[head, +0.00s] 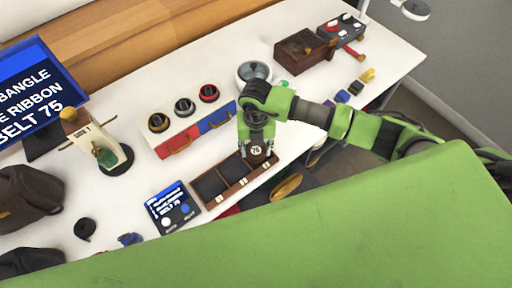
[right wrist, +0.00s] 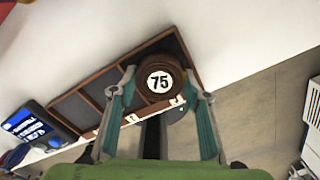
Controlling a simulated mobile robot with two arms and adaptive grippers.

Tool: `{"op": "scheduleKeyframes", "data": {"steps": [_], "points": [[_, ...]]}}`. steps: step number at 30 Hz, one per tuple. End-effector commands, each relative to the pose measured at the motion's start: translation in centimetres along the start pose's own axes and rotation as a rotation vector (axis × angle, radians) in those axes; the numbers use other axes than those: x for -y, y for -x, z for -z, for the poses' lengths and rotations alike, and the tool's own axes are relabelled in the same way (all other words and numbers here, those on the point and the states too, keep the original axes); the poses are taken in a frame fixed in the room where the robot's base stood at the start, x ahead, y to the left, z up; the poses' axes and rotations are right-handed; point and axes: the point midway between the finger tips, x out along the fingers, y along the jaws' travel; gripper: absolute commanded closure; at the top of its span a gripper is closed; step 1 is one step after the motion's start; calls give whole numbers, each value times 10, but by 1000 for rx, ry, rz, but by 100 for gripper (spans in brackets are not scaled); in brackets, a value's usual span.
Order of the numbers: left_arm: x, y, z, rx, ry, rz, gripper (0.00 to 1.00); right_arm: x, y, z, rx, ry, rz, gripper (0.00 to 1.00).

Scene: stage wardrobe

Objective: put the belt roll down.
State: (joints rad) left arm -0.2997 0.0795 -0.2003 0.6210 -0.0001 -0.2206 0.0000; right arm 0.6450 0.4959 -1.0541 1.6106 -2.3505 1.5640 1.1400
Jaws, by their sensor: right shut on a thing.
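The brown belt roll (head: 257,153) has a white round label; in the right wrist view the roll (right wrist: 158,66) shows "75". My right gripper (head: 257,141) is shut on it, with a finger on each side. The roll is at the right end compartment of a brown divided tray (head: 222,197); the tray also shows in the right wrist view (right wrist: 95,72). I cannot tell whether the roll touches the compartment floor. The other compartments look empty. My left gripper is not in view.
A small blue-screen device (head: 173,207) stands left of the tray. Behind are red and blue drawers (head: 196,134) with several round rolls on top, and a round bowl (head: 254,72). A sign (head: 36,95) reads "BELT 75". The white table (head: 120,208) has bare room at left.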

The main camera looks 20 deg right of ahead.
Motion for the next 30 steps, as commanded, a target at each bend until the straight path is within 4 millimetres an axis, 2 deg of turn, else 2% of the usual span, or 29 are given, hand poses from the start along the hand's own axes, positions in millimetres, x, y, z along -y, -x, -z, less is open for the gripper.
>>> {"op": "scheduleKeyframes", "data": {"steps": [1, 2, 3, 11, 16, 20, 30], "points": [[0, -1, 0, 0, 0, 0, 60, 0, -1, 0, 0, 0, 0, 49], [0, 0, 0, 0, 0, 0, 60, 0, -1, 0, 0, 0, 0, 42], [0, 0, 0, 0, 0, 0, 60, 0, -1, 0, 0, 0, 1, 40], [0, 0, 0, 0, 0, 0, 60, 0, 0, 0, 0, -1, 1, 40], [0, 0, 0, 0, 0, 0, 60, 0, 7, -1, 1, 0, -1, 40], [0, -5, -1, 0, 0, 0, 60, 0, 28, -2, 5, 1, -2, 40], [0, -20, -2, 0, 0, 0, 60, 0, 99, -1, 4, 1, -2, 40]]}}
